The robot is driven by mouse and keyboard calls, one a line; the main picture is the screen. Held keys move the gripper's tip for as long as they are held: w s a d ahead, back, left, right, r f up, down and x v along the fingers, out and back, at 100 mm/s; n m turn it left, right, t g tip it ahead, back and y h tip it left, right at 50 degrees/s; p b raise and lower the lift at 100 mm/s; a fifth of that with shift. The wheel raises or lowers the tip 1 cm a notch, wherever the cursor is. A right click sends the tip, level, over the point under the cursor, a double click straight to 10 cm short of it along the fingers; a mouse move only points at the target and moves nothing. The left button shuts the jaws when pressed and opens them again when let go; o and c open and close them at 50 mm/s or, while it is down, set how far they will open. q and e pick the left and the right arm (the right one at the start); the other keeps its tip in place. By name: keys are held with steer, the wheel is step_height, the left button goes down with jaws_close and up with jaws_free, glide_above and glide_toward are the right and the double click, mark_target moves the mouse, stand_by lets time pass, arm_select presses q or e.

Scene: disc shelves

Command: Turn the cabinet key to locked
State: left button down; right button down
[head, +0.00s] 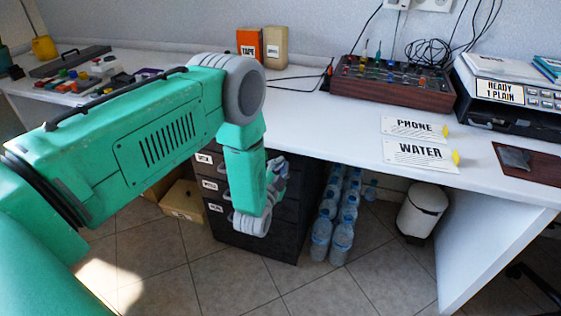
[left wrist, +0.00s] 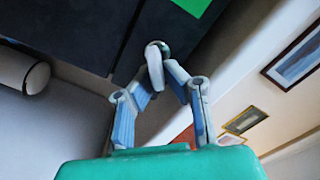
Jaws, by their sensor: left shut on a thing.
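The dark drawer cabinet (head: 262,246) stands under the white desk, with small white labels on its drawers. My left arm reaches down in front of it. My left gripper (head: 277,172) is at the cabinet's right part, partly hidden by my own wrist. In the left wrist view my left gripper (left wrist: 157,54) has its fingertips together against the dark cabinet front (left wrist: 85,40). They are shut on the cabinet key, of which only a small rounded bit (left wrist: 165,46) shows between the tips. The key's angle cannot be told. My right gripper is not in view.
The white desk (head: 330,125) runs above the cabinet. Several water bottles (head: 342,240) stand on the floor close to the cabinet's right side, with a white bin (head: 423,210) farther right. The front floor is clear.

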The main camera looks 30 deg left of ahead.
arm_select(q)
steer(key=m, duration=0.3)
steer(key=shift+d+f+m, duration=0.3)
steer(key=shift+f+m, duration=0.05)
steer(key=shift+m, duration=0.05)
steer(key=shift+f+m+b, duration=0.2)
steer(key=shift+m, duration=0.95)
steer(key=shift+f+m+b, duration=0.15)
steer(key=shift+m, duration=1)
steer(key=shift+s, duration=0.1)
steer(key=c, duration=1.7)
jaws_free()
steer(key=shift+r, duration=0.1)
steer(key=v, duration=1.1)
steer(key=shift+s+d, duration=0.1)
steer(key=shift+s, duration=0.25)
